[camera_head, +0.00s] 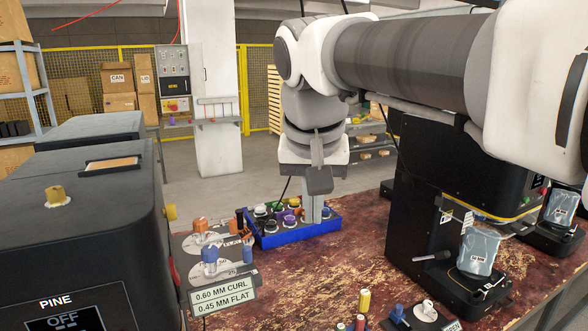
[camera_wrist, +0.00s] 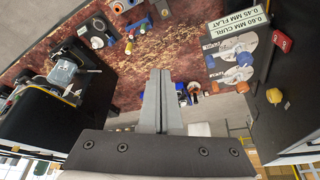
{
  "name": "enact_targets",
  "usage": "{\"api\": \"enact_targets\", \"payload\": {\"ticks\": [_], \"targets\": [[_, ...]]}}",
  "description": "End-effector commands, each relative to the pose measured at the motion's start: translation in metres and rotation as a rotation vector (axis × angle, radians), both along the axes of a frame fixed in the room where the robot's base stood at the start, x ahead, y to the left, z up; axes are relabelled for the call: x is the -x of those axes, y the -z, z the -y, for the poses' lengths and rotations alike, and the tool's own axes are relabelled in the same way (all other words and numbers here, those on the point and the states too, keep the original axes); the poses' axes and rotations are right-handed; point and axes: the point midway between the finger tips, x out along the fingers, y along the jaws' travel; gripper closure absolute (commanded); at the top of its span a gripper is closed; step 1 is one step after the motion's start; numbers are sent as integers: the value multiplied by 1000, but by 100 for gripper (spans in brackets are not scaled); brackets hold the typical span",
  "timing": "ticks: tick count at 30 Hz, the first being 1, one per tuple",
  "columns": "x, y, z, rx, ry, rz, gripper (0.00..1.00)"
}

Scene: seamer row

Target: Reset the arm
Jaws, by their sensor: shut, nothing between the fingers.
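My arm reaches in from the upper right of the head view and bends down at the wrist. My gripper (camera_head: 313,215) points down with its fingers together and nothing between them. In the head view it overlaps the right end of a blue tray (camera_head: 290,236) on the worn red table; I cannot tell if it touches. In the wrist view the closed grey fingers (camera_wrist: 159,75) stand in the middle and hide part of the tray behind them.
The tray holds several coloured spools or caps. A black machine marked PINE (camera_head: 75,215) stands at left, another black machine (camera_head: 425,200) at right. A sign (camera_head: 222,296) and small parts lie on the table (camera_head: 310,275). The table's middle front is mostly clear.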

Motion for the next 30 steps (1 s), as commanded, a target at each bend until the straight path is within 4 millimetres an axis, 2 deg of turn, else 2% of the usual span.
{"api": "enact_targets", "payload": {"ticks": [1, 6, 12, 15, 21, 30], "targets": [[12, 7, 16, 0, -3, 8, 100], [48, 37, 55, -2, -33, 33, 100], [93, 82, 91, -4, -59, 70, 100], [113, 105, 103, -4, -67, 88, 100], [135, 134, 114, -3, -80, 112, 100], [139, 141, 115, -1, -82, 116, 100]]}}
